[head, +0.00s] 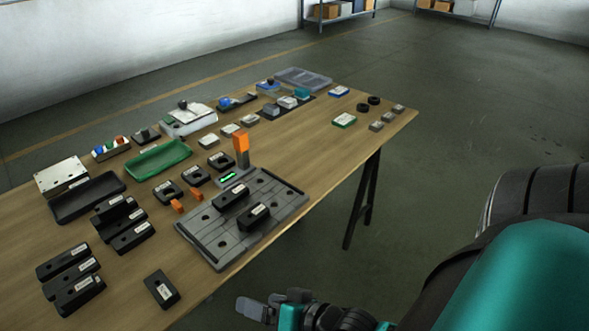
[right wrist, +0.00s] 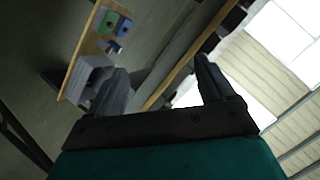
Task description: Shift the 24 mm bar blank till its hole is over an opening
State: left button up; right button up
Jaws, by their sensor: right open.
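Two black labelled bar blanks lie on a grey slotted plate (head: 215,255) at the table's front edge: a rear one (head: 231,197) and a front one (head: 254,216). Each shows a dark hole at one end. The plate has several round dark openings. The labels are too small to read, so I cannot tell which blank is the 24 mm one. My right gripper (head: 262,308) is in front of and below the table edge, apart from the plate. In the right wrist view its fingers (right wrist: 162,78) are apart with nothing held. My left gripper is not in view.
More black blanks lie at the left, with a single one (head: 162,289) near the front edge. An orange-topped post (head: 241,148) stands behind the plate. A green tray (head: 158,158) and a black tray (head: 88,198) lie further back.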

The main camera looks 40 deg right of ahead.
jog(key=shift+o, duration=1.4)
jog(key=w+d+r+m+t, duration=0.1)
jog(key=d+m, duration=0.1)
jog(key=m, duration=0.4)
jog(key=w+d+r+m+t+b, duration=0.1)
jog(key=d+r+m, duration=0.1)
jog(key=m, duration=0.4)
jog(key=shift+d+r+m, duration=0.15)
jog(key=shift+d+m, duration=0.15)
jog(key=shift+d, duration=0.05)
jog(key=m+t+h+b, duration=0.2)
jog(key=m, duration=1.4)
send_near(258, 217)
jog(key=shift+s+r, duration=0.2)
jog(key=shift+s, duration=0.4)
jog(key=shift+a, duration=0.1)
jog(key=w, duration=0.4)
jog(key=w+f+p, duration=0.1)
jog(key=w, duration=0.3)
jog(key=w+a+f+p, duration=0.1)
jog(key=w, duration=0.3)
jog(key=shift+w, duration=0.35)
jog(key=c, duration=1.4)
